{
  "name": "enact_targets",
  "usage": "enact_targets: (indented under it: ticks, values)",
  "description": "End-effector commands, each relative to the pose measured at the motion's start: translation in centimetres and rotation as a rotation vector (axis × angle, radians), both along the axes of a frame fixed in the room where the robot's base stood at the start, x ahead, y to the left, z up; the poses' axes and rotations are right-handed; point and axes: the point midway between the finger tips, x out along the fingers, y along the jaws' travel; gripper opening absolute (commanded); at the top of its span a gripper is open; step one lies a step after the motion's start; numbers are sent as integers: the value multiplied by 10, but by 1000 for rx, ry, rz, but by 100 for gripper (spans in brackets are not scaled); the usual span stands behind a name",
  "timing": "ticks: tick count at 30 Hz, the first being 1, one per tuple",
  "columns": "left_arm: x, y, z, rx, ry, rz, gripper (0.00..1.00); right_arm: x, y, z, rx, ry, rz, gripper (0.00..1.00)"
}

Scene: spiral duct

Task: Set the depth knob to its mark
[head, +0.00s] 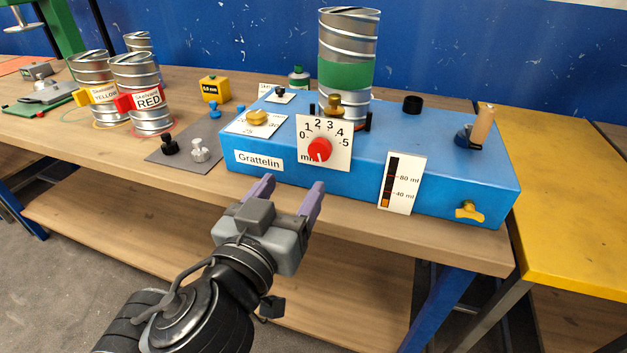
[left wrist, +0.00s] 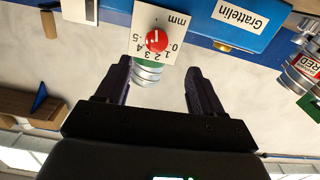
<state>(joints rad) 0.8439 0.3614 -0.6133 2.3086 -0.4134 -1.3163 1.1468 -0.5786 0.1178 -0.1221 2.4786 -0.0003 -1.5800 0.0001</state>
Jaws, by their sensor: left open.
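The depth knob (head: 319,149) is a red round knob on a white dial plate (head: 340,160) on the front of the blue Grattelin machine (head: 262,178). The dial reads 0 to 5 with "mm". A white line on the knob points roughly downward, away from the numbers. The knob also shows in the left wrist view (left wrist: 157,41), where the scene is upside down. I cannot make out a separate target mark on the dial. My left gripper (head: 293,188) is open and empty, in front of and below the knob, apart from it. My right gripper is not in view.
A ribbed metal duct with a green band (head: 347,75) stands on the machine behind the dial. A gauge plate (head: 402,183) and a yellow wing knob (head: 469,211) are to the right. Ducts labelled RED (head: 141,92) and YELLOW (head: 92,88) stand at the left.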

Motion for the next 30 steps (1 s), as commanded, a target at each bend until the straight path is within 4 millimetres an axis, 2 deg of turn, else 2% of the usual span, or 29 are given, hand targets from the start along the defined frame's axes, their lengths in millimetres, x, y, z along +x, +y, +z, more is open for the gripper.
enact_targets:
  ticks: [1,7,21,30]
  values:
    - [0,0,-3,0,-12,0,67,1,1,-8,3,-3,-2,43]
    - [9,-4,0,0,-24,-1,67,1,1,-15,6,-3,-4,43]
    - [77,-26,-1,1,-23,1,67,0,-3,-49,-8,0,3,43]
    - [99,-35,1,0,-22,-1,67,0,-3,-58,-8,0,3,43]
